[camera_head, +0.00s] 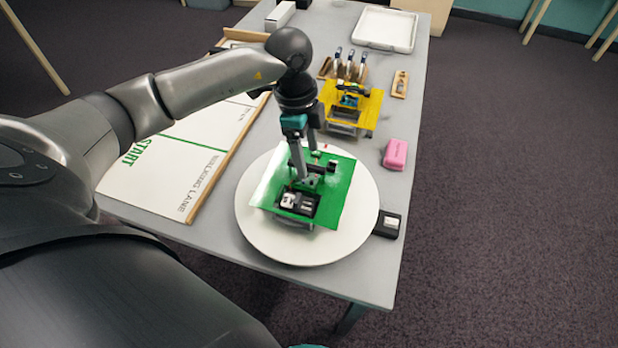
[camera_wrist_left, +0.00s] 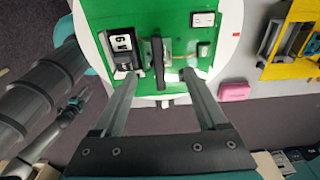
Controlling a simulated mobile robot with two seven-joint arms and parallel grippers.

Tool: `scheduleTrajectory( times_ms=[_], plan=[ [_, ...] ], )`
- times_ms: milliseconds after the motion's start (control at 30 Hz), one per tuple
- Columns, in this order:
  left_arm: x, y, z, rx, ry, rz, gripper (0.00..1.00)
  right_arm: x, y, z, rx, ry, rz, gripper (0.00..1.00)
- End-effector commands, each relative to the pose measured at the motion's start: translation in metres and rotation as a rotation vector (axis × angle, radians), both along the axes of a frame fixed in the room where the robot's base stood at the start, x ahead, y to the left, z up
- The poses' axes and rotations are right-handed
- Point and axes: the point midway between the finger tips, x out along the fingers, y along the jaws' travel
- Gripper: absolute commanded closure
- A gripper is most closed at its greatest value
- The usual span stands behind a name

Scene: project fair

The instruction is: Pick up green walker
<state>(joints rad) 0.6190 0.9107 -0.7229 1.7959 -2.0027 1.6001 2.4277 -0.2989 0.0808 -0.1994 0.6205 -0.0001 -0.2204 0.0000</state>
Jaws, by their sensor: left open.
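The green walker (camera_head: 335,192) is a flat green plate with black parts and a dark bar on top. It sits on a round white turntable-like disc (camera_head: 262,235) near the table's front end. My left gripper (camera_head: 307,172) points down over it, its fingers around the middle bar. In the left wrist view the open fingers (camera_wrist_left: 160,78) stand on either side of the black bar (camera_wrist_left: 158,62), with gaps on both sides. Whether the fingertips touch the plate I cannot tell. The walker's underside is mostly hidden. My right gripper is not in view.
A yellow walker (camera_head: 370,106) stands behind the disc. A pink block (camera_head: 395,154) and a small black box (camera_head: 387,225) lie near the right edge. A white board marked START (camera_head: 185,150) lies left. A white tray (camera_head: 385,29) is at the far end.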

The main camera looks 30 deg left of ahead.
Motion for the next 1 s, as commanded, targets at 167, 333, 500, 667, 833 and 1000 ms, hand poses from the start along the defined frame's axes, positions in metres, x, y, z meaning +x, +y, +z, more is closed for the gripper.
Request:
scheduleTrajectory(
  times_ms=[167,333,500,667,833,1000],
  plan=[
    [-0.004,0.002,-0.026,0.000,0.006,-0.002,0.25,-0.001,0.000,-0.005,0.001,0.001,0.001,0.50],
    [-0.003,0.000,-0.047,-0.002,0.003,0.000,0.25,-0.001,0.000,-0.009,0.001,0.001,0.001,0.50],
    [-0.003,0.000,-0.051,0.000,0.002,-0.002,0.25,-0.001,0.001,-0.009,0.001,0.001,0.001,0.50],
    [-0.003,0.000,-0.051,0.000,0.002,-0.002,0.28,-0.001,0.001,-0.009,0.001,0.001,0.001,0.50],
    [-0.003,0.000,-0.051,0.000,0.001,-0.001,0.47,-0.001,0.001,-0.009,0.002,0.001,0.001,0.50],
    [-0.003,0.000,-0.050,0.000,0.001,-0.001,0.67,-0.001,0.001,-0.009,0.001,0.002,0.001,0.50]
  ],
)
